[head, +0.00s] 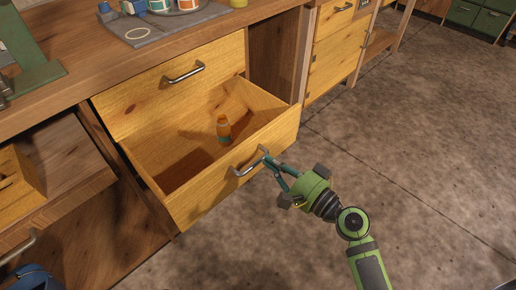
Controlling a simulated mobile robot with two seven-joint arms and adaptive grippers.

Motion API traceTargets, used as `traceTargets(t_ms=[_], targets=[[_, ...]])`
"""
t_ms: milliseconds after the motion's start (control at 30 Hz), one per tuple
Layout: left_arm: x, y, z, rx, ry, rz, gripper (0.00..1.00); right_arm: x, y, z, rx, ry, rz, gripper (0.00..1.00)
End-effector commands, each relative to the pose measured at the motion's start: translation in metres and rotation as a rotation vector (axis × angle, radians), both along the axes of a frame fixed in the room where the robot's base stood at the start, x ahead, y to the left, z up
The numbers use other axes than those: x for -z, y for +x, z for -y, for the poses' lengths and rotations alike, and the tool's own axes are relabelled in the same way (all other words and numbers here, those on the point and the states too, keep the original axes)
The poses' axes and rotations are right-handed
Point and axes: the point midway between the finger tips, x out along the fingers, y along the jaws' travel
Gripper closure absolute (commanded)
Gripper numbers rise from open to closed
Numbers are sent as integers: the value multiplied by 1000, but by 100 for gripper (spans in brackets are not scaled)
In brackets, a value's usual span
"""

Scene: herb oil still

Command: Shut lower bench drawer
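The lower bench drawer (215,198) is pulled well out of the wooden bench, and its inside is open to view. A metal bar handle (247,166) is on the drawer's front. My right gripper (268,161) reaches in from the lower right. Its fingers come together at the right end of this handle and look shut on it, though the exact contact is small to see. My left gripper is not in view.
The upper drawer (171,88) above is shut. Cups stand on a grey tray (141,31) on the bench top. Another drawer unit (334,50) stands to the right, and an open shelf with a part-open drawer (16,191) to the left. The floor (420,150) at right is clear.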

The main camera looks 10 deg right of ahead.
Motion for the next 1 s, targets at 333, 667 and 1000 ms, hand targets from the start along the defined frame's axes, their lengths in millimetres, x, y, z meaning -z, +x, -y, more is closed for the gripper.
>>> traceTargets(t_ms=[333, 667, 1000], targets=[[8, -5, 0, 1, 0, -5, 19, 0, 39, -29, 0, 0, 0, 100], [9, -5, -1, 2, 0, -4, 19, 1, 42, -31, -1, -3, -2, 100], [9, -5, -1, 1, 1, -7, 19, 0, 49, -36, -1, -1, 1, 100]])
